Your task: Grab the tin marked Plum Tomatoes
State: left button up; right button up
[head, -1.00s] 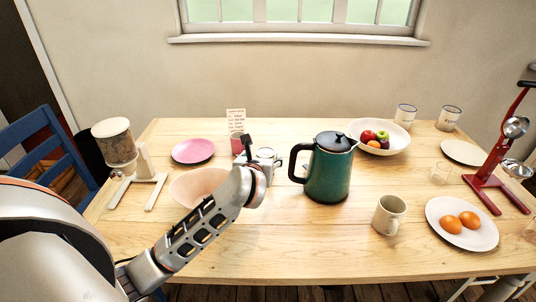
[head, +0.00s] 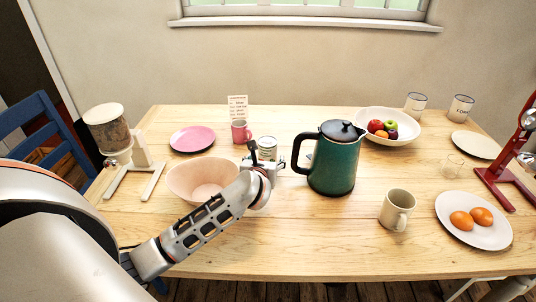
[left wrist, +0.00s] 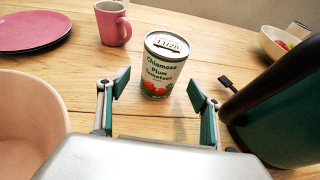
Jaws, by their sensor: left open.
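The tin marked Plum Tomatoes (head: 267,144) stands upright on the table between the pink bowl and the green coffee pot, its lower part hidden by my gripper in the head view. The left wrist view shows the tin (left wrist: 163,72) with a white label, green lettering and red tomatoes. My left gripper (head: 264,164) is open and empty, on the near side of the tin. In the left wrist view its two fingers (left wrist: 159,90) stand apart, one to each side of the tin's lower front, with the tin just beyond the tips. My right gripper is not in view.
The pink bowl (head: 189,180) is close on the left, the green coffee pot (head: 333,165) close on the right. A pink mug (head: 240,132) and a card (head: 238,106) stand behind. A pink plate (head: 192,139) lies behind the bowl. A cream mug (head: 396,208) stands front right.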

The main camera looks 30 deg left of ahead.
aim_at(267, 154)
pick_arm(q)
jog(key=x, duration=0.5)
jog(key=shift+b, duration=0.4)
jog(key=shift+r, duration=0.1)
jog(key=c, duration=1.5)
